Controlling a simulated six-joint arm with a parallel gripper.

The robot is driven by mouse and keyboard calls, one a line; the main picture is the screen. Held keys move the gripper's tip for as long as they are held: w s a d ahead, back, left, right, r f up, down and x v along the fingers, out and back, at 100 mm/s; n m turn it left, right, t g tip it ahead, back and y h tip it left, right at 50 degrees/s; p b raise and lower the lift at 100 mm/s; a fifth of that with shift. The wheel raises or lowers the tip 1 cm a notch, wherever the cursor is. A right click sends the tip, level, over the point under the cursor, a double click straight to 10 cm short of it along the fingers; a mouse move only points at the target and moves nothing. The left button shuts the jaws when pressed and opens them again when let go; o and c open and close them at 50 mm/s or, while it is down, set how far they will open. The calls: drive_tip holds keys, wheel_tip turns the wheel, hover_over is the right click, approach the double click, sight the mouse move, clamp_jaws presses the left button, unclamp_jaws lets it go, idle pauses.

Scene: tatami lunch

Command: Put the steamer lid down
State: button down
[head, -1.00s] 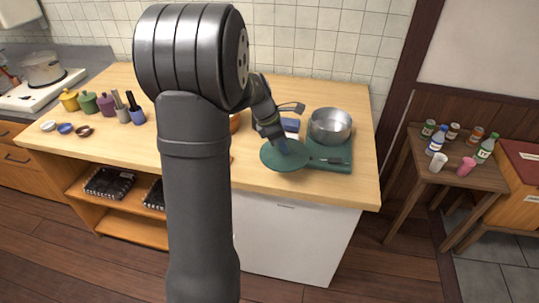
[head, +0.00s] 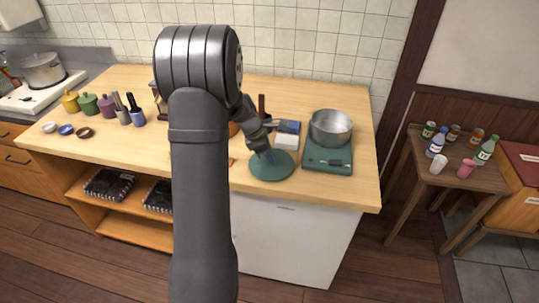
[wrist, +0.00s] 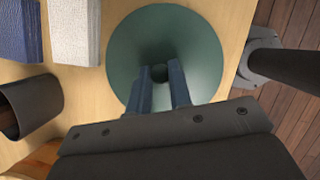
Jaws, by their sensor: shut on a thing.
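The steamer lid is a round, dark green disc (head: 272,172) with a small knob, near the counter's front edge. In the wrist view the lid (wrist: 206,45) lies under my gripper, with its dark knob (wrist: 159,72) between the fingertips. My gripper (head: 268,155) is shut on the lid's knob. In the wrist view, my gripper's two blue fingers (wrist: 160,80) are on either side of the knob. I cannot tell whether the lid touches the counter or is held just above it.
A metal bowl (head: 331,124) stands on a green scale (head: 327,158) right of the lid. Blue and white blocks (head: 287,138) lie behind it. A dark cup (wrist: 30,106) is close by in the wrist view. The counter's front edge is near.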

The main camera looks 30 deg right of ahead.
drive_tip(key=shift+f, duration=0.15)
drive_tip(key=c, duration=1.3)
unclamp_jaws()
drive_tip(key=v, duration=1.2)
drive_tip(key=shift+r, duration=0.2)
